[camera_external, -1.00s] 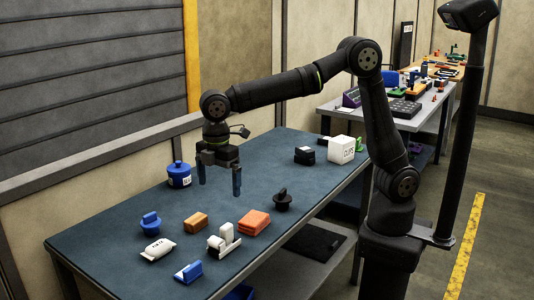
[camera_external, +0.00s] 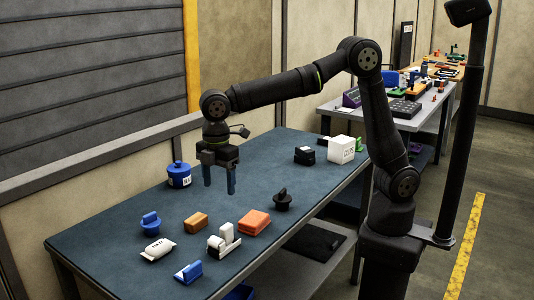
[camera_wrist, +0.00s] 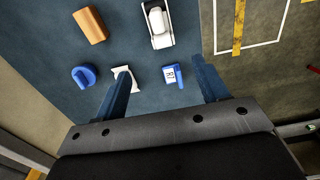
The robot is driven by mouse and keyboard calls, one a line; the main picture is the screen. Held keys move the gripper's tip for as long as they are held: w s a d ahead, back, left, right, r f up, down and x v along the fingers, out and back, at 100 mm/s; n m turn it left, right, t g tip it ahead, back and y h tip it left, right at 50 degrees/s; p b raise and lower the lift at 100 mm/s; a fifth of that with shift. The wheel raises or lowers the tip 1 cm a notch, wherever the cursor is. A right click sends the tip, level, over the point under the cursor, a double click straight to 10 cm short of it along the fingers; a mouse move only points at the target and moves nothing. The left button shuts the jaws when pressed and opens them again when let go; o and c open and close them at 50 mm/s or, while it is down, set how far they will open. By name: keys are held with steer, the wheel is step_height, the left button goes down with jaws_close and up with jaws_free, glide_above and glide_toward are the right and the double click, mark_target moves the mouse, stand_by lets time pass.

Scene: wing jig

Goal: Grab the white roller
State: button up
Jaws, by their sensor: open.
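The white roller (camera_external: 223,240) appears to be the white piece with a rounded upright part on a pale base, on the near part of the blue table. In the wrist view, it (camera_wrist: 157,22) lies at the top centre, beyond the fingertips. My gripper (camera_external: 219,190) is open and empty, pointing down above the table behind the roller in the external view. Its two blue fingers (camera_wrist: 160,65) show apart in the wrist view. Nothing is between them, and they are apart from the roller.
Around the roller lie an orange-brown block (camera_external: 195,222), an orange-red block (camera_external: 254,222), a white packet (camera_external: 158,248), a blue knobbed piece (camera_external: 150,223) and a blue labelled piece (camera_external: 188,271). A black knob (camera_external: 283,202), blue pot (camera_external: 179,175) and white cube (camera_external: 341,149) stand farther back.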

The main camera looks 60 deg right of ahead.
mark_target(223, 228)
steer(key=c, duration=0.3)
steer(key=shift+c, duration=0.2)
steer(key=f, duration=1.2)
steer(key=shift+w+d+f, duration=0.2)
steer(key=shift+d, duration=0.15)
steer(key=shift+s+a+f, duration=0.1)
steer(key=shift+f, duration=1.2)
steer(key=shift+s+f, duration=0.1)
steer(key=shift+f, duration=1.15)
